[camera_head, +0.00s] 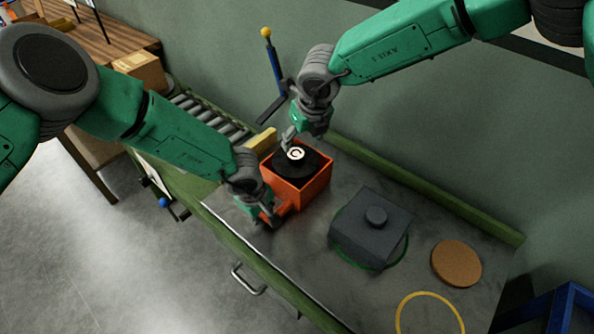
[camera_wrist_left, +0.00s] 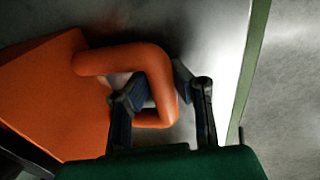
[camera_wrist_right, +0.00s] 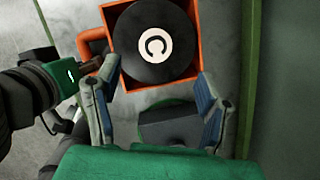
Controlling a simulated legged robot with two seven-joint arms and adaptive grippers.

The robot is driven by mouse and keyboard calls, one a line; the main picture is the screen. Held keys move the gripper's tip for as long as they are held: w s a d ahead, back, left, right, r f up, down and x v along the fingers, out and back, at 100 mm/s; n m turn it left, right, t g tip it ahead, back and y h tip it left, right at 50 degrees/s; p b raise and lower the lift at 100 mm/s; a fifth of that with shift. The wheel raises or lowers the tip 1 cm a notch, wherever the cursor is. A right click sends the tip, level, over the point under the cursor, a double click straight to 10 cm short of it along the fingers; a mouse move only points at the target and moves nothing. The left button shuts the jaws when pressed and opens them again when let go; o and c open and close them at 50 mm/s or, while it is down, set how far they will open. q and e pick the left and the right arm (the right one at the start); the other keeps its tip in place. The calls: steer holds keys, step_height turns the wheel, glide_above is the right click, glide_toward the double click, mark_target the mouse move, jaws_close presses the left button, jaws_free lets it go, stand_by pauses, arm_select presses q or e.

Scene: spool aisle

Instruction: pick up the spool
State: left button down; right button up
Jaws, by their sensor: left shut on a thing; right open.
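The black spool (camera_head: 302,165) with a white letter C on its top sits inside an open orange box (camera_head: 311,194) on the bench. It also shows in the right wrist view (camera_wrist_right: 154,42). My left gripper (camera_head: 270,213) is shut on the orange handle at the box's side; the handle (camera_wrist_left: 160,75) passes between its fingers in the left wrist view. My right gripper (camera_head: 289,137) is open and above the box's far side, with its fingers spread and nothing between them touching the spool. The spool's lower part is hidden by the box walls.
A dark grey block with a round knob (camera_head: 372,235) stands right of the box. A round cork mat (camera_head: 456,263) and a yellow ring (camera_head: 429,312) lie farther right. A roller conveyor (camera_head: 208,115) is behind left. A green wall (camera_head: 450,140) closes off the back.

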mark_target(297, 153)
steer(key=x, duration=0.7)
steer(key=shift+w+a+f, duration=0.15)
steer(key=shift+a+f, duration=0.05)
steer(key=shift+f, duration=0.05)
jaws_close()
steer(key=shift+r, duration=0.1)
